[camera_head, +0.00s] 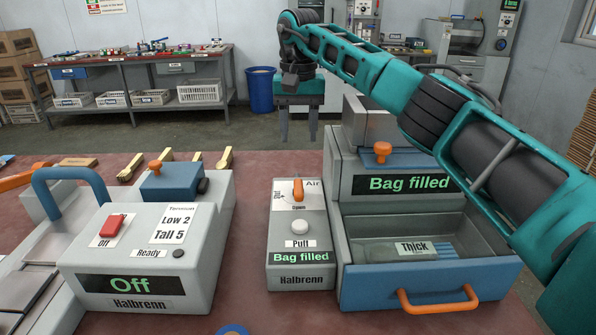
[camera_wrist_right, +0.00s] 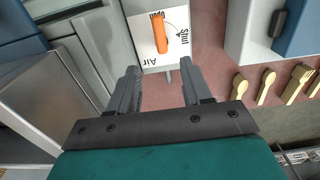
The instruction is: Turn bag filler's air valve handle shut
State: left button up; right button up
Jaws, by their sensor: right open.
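The bag filler's air valve handle (camera_head: 298,190) is a small orange lever on the white Air plate of a grey control box (camera_head: 300,250). It lies in line with the "Open" mark, and "Shut" is off to one side. In the right wrist view the handle (camera_wrist_right: 161,38) shows just beyond and between the fingertips. My right gripper (camera_head: 298,138) is open and empty, pointing down behind and above the box in the head view. Its two fingers (camera_wrist_right: 159,68) are apart and do not appear to touch the handle. My left gripper is not in view.
The bag filler (camera_head: 360,185) with its "Bag filled" display and blue drawer (camera_head: 430,285) stands right of the box. A white Puff button (camera_head: 300,228) is below the valve. A grey machine reading "Off" (camera_head: 150,260) stands left. Wooden spoons (camera_head: 225,158) lie behind; red bench (camera_head: 245,215) shows between.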

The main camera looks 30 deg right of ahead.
aim_at(298, 186)
notch_tip(298, 186, down, 13)
jog(key=shift+r+b, duration=0.1)
jog(key=shift+b, duration=0.7)
jog(key=shift+c, duration=0.5)
grip_shut()
